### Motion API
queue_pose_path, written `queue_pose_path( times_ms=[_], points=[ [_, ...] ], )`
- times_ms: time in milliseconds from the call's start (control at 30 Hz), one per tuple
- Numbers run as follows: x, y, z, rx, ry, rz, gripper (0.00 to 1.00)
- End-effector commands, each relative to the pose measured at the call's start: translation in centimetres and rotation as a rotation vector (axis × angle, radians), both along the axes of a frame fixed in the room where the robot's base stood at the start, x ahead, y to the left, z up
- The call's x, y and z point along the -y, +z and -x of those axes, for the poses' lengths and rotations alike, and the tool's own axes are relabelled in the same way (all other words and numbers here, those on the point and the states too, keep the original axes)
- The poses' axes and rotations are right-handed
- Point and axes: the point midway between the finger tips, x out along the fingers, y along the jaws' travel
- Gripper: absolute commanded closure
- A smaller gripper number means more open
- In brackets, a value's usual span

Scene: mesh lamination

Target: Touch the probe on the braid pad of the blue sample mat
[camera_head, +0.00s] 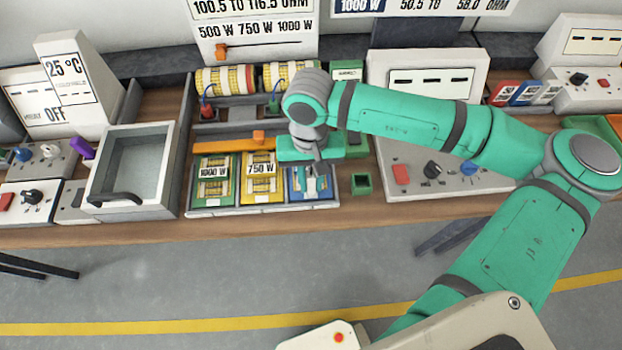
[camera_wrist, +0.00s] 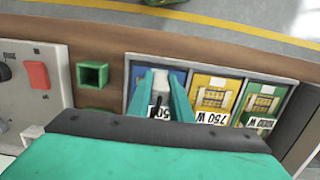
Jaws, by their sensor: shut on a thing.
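The blue sample mat (camera_head: 325,192) lies in the right slot of a grey tray, its label and pad partly covered by my gripper. In the wrist view the blue mat (camera_wrist: 135,82) shows around the fingers. My gripper (camera_head: 316,168) is over this mat, pointing down. In the wrist view its two green fingers (camera_wrist: 165,98) are shut on the probe (camera_wrist: 162,82), a slim grey and dark piece. The probe's tip is hard to make out, and I cannot tell whether it touches the braid pad.
A yellow 750 W mat (camera_head: 258,190) and a green 1000 W mat (camera_head: 214,192) lie to the left in the same tray. A small green square holder (camera_head: 361,184) stands just right of the tray. A control panel (camera_head: 430,180) is further right, and an open grey basin (camera_head: 135,165) is left.

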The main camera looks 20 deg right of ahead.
Motion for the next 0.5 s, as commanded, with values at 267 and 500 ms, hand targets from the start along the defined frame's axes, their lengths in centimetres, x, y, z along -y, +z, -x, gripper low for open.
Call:
queue_pose_path(
  times_ms=[267,500],
  points=[
    [0.0,-0.1,0.1,-0.003,0.0,-0.001,0.97],
    [0.0,1.2,0.0,0.0,0.0,0.001,0.97]
  ],
)
